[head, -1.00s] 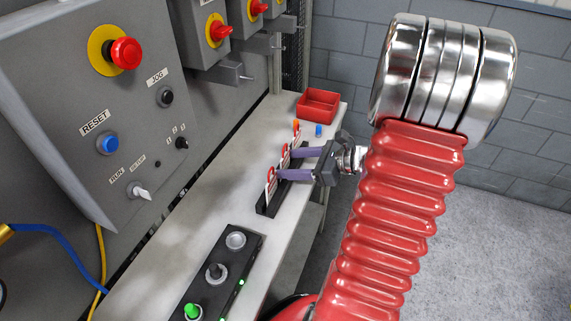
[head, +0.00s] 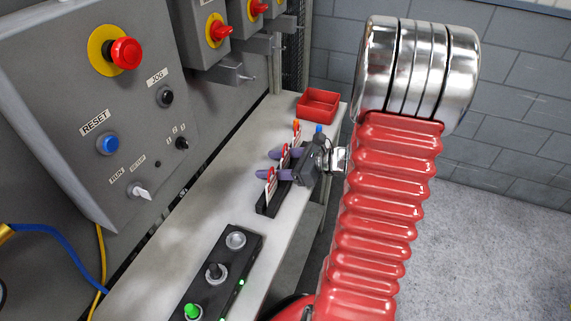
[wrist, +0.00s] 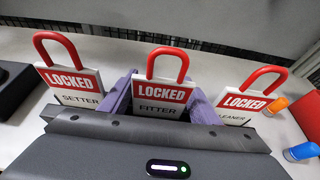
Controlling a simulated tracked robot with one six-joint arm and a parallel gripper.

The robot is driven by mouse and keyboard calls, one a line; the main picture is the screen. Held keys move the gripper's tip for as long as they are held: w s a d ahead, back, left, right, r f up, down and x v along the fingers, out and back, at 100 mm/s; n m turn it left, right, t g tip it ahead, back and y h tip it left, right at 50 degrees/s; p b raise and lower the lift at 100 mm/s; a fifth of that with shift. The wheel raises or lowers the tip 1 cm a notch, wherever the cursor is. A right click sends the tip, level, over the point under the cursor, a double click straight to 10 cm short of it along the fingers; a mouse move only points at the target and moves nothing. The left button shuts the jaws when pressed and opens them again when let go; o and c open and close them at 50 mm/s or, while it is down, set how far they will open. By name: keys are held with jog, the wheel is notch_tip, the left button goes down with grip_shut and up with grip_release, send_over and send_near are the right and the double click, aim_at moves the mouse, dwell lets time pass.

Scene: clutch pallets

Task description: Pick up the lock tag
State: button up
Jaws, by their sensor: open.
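Three lock tags with red shackles and red-and-white LOCKED plates stand in a row in the wrist view: SETTER (wrist: 75,85) at left, FITTER (wrist: 160,95) in the middle, CLEANER (wrist: 243,104) at right. In the head view they stand upright in a black rack (head: 264,208) on the bench. My gripper (head: 265,164) is open, its purple fingers reaching in from the right. In the wrist view its fingers (wrist: 161,92) lie on either side of the FITTER tag. I cannot tell whether they touch it. The tags' lower parts are hidden by my gripper.
A red bin (head: 318,105) stands at the bench's far end, with small orange (wrist: 275,105) and blue (wrist: 301,151) items nearby. A black button box (head: 220,270) is on the near bench. A control panel (head: 95,110) rises at left.

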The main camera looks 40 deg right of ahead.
jog(key=shift+c, duration=0.4)
jog(key=c, duration=0.7)
notch_tip(320, 180, up, 18)
jog(key=shift+r, duration=0.1)
dwell(0.5)
dwell(0.4)
